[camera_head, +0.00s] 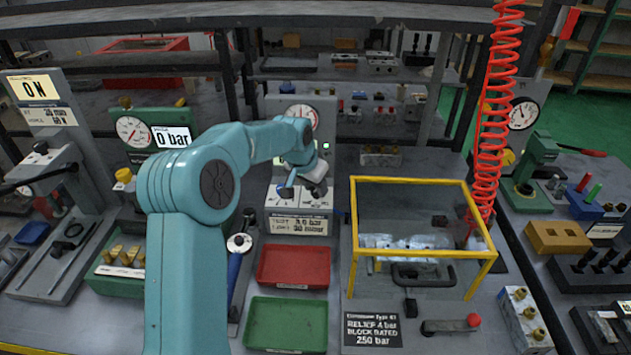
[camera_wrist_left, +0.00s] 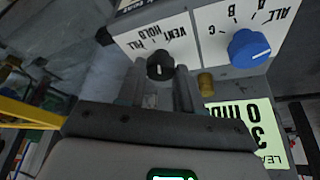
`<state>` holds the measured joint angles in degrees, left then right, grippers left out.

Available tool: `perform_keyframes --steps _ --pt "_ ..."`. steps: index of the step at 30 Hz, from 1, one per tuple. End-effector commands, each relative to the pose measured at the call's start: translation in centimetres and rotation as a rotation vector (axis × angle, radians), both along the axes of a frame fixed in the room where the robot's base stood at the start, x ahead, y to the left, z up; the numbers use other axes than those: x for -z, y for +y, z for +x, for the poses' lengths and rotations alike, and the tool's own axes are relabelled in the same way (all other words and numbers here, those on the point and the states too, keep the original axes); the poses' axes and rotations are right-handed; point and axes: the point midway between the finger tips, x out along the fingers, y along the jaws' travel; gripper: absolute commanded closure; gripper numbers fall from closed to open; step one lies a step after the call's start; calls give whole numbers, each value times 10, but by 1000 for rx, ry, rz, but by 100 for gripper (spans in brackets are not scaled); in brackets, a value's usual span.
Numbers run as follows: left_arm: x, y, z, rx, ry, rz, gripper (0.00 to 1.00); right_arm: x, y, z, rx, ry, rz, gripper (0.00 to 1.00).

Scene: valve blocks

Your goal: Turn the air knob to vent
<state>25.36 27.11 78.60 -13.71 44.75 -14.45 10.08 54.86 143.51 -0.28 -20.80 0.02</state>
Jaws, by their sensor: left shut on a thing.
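The black air knob (camera_wrist_left: 160,66) sits on a white label panel (camera_wrist_left: 205,25) marked FILL, HOLD and VENT, which appears upside down in the left wrist view. My left gripper (camera_wrist_left: 160,85) is shut on the knob, one finger on each side of it. I cannot tell for sure which word the knob points at. A blue knob (camera_wrist_left: 248,48) with A, B, C and ALL marks is beside it. In the head view my left gripper (camera_head: 315,178) is at the grey valve block (camera_head: 298,222), and it hides the black knob there. My right gripper is not in view.
A yellow-framed clear guard (camera_head: 410,182) stands right of the block. A red tray (camera_head: 294,266) and a green tray (camera_head: 287,324) lie in front. A red coiled hose (camera_head: 497,90) hangs at the right. A display (camera_head: 172,137) at the left reads 0 bar.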

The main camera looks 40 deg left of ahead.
Motion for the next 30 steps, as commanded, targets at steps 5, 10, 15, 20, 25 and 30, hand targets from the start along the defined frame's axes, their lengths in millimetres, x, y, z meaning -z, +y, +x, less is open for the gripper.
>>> perform_keyframes --steps 5,10,15,20,25,30 --pt "-3 2 0 143 -1 0 95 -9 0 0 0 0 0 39" --pt "-2 3 0 268 -2 -1 95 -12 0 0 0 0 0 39" --pt "-2 4 1 362 -2 1 95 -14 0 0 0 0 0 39" --pt "-2 4 1 420 -3 2 95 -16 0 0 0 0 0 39" --pt "-2 5 1 450 -3 3 95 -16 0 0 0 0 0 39" --pt "-2 5 1 460 -3 3 95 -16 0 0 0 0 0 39"
